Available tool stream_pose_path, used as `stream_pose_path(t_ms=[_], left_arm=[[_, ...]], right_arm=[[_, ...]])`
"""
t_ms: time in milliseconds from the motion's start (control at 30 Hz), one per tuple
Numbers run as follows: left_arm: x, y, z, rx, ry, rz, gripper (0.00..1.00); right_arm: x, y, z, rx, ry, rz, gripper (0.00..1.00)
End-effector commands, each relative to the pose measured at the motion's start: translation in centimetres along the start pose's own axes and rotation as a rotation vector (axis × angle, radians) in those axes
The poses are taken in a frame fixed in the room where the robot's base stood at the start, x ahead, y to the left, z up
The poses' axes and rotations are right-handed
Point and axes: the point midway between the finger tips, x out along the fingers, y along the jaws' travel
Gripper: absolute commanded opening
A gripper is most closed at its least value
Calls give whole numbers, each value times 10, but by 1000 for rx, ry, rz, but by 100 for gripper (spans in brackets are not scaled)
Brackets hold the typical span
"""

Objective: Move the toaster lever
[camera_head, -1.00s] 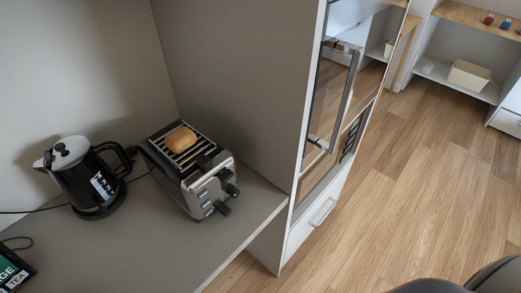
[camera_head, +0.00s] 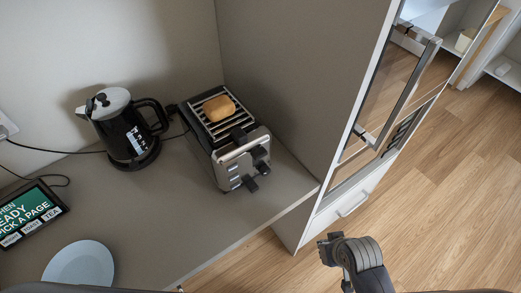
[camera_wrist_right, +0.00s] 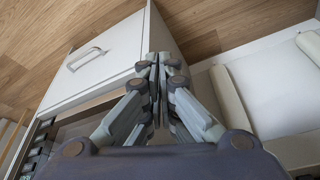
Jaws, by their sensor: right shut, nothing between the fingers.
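The silver toaster (camera_head: 230,145) stands on the grey counter against the side panel, with a brown piece of bread (camera_head: 219,108) at its slotted top. Black knob-like parts show on its front end, including a low protruding one (camera_head: 250,184); I cannot tell for sure which is the lever. My right gripper (camera_wrist_right: 160,62) is shut and empty in the right wrist view, with a white drawer front beyond it. In the head view my right arm (camera_head: 365,268) is at the lower right, in front of the counter and apart from the toaster. My left gripper is not seen.
A black kettle (camera_head: 126,130) stands left of the toaster. A tablet (camera_head: 30,213) and a pale blue plate (camera_head: 80,265) lie at the left. A tall oven cabinet (camera_head: 345,203) rises right of the counter. Bare counter (camera_head: 170,215) lies in front of the toaster.

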Motion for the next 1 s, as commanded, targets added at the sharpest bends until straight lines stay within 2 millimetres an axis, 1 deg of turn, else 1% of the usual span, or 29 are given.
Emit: stream_pose_path(t_ms=[33,200,267,300,400,500,600,800,1000], left_arm=[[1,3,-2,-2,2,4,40],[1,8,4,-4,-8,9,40],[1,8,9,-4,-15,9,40],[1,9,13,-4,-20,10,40],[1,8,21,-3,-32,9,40],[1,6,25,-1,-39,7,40],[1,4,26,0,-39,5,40],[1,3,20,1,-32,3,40],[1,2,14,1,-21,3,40]], right_arm=[[-19,-5,-20,-10,38,-12,0],[-76,-31,-79,-53,152,-78,0],[-95,-43,-98,-76,196,-109,0],[-108,-51,-112,-94,226,-130,0],[-138,-75,-142,-150,298,-188,0],[-162,-97,-166,-210,354,-240,0],[-182,-117,-182,-268,394,-285,0],[-212,-146,-204,-379,435,-347,0],[-230,-161,-216,-471,435,-372,0]])
